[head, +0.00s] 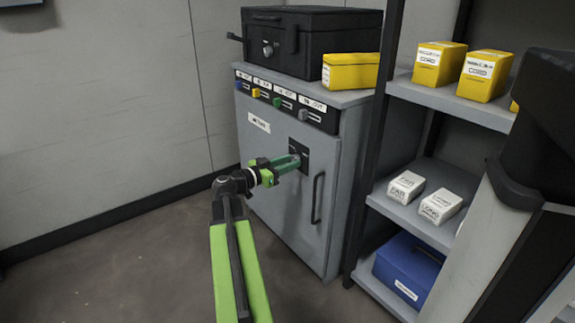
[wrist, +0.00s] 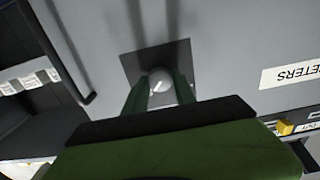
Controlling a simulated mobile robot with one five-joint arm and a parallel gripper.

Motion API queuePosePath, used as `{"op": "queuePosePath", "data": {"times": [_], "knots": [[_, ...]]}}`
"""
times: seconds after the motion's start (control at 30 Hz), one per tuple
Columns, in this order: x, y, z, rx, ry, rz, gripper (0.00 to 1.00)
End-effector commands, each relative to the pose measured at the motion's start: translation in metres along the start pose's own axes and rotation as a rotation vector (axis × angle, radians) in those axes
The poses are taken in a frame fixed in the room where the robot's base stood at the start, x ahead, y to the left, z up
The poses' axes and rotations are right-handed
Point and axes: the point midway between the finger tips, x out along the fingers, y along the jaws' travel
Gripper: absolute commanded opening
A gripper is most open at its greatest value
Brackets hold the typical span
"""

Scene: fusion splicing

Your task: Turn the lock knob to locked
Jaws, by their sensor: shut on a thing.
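The lock knob (wrist: 159,80) is a small pale round knob with a white slanted mark. It sits on a dark square plate (wrist: 128,62) on the door of the grey cabinet (head: 262,150). The plate also shows in the head view (head: 306,152). My gripper (wrist: 160,80) has one green finger on each side of the knob and is shut on it. In the head view my gripper (head: 295,160) reaches to the plate and hides the knob. I cannot read any locked or unlocked marking.
A dark vertical door handle (head: 317,197) is right of the plate. Coloured switches (head: 278,102) line the cabinet's top front. A black case (head: 300,45) and a yellow box (head: 350,71) stand on top. Shelves (head: 425,214) with boxes are at right. The floor at left is clear.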

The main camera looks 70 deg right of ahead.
Motion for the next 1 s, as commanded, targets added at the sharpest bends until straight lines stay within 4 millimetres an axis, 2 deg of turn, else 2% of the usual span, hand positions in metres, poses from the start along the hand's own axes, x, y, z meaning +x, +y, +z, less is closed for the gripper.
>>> {"op": "queuePosePath", "data": {"times": [0.03, 0.17, 0.47, 1.0], "knots": [[-0.011, 0.005, 0.000, 0.000, 0.000, -0.007, 0.00], [-0.002, 0.001, 0.000, -0.009, 0.001, -0.002, 0.00], [0.001, -0.001, -0.001, -0.131, 0.002, -0.004, 0.00], [0.001, -0.002, -0.001, -0.623, 0.004, -0.007, 0.00]]}}
